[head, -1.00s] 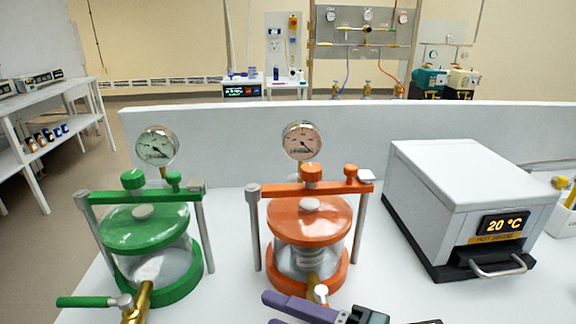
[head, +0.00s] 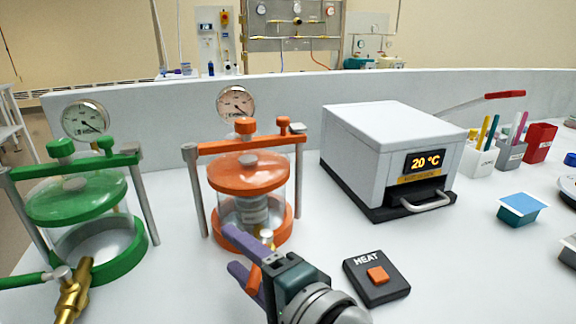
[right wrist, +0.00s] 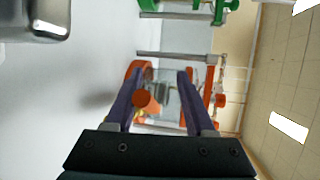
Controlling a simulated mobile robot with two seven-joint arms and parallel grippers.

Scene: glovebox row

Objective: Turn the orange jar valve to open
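The orange jar (head: 247,180) stands on the white bench in the head view, with an orange clamp bar, lid and base ring. Its brass valve (head: 267,236) is at the front, mostly hidden behind my right gripper (head: 231,249). The orange valve handle (head: 253,280) shows between the purple fingers. In the right wrist view my right gripper (right wrist: 159,76) is open, its fingers on either side of the handle's round orange end (right wrist: 141,98). That end lies nearer the left finger; I cannot tell if they touch. My left gripper is not in view.
A green jar (head: 80,195) with its own brass valve (head: 74,293) stands at left. A white heater box (head: 375,140) reading 20 °C is right of the orange jar. A black HEAT button box (head: 376,278) lies right of my gripper. Pen cups (head: 510,154) stand farther right.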

